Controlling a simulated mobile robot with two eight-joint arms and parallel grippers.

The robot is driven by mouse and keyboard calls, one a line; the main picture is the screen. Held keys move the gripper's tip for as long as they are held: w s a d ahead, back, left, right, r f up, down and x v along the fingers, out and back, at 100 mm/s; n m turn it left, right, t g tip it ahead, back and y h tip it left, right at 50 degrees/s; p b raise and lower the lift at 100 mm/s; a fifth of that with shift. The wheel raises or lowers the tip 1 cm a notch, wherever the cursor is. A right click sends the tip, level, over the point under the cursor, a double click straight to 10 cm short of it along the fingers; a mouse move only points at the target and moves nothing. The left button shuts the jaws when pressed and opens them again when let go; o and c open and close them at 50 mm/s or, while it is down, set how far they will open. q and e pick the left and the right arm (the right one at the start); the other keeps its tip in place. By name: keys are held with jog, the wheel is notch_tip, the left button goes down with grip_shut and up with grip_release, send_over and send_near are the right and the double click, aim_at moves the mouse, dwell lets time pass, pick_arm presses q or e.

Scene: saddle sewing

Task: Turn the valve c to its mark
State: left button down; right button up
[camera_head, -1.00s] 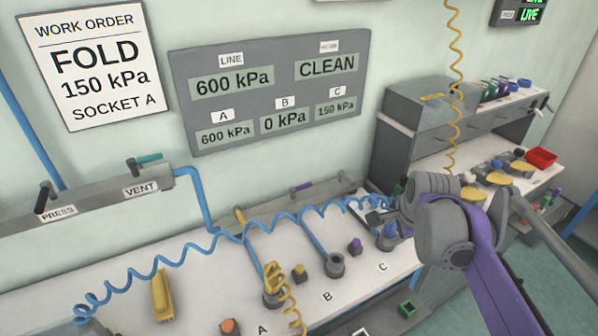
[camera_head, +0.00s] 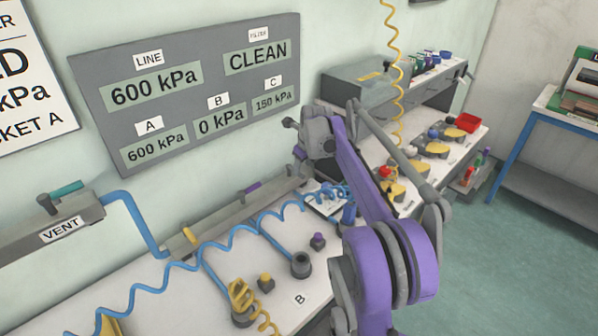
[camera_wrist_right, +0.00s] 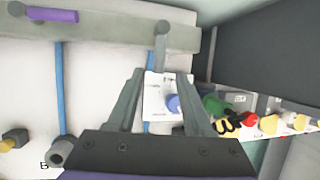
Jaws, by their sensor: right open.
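A grey lever on the supply rail, which I take as valve c (camera_wrist_right: 162,42), shows at the top centre of the right wrist view. It stands beyond and between my open fingers, apart from them. My right gripper (camera_wrist_right: 160,95) is open and empty there. In the head view my right gripper (camera_head: 295,138) is raised above the rail's far end, in front of the wall panel. My arm hides valve c and the C label there. I cannot make out its mark. The panel (camera_head: 185,85) reads 150 kPa under C. My left gripper is out of view.
The rail (camera_head: 215,222) also carries a yellow lever (camera_head: 190,236) and a purple lever (camera_head: 252,188). Blue coiled hose (camera_head: 230,238) runs along the white bench. A yellow coiled hose (camera_head: 392,70) hangs at the right. A red tray (camera_head: 467,122) sits on the far bench.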

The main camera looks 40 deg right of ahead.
aim_at(301, 175)
jog(key=shift+x, duration=2.15)
grip_shut()
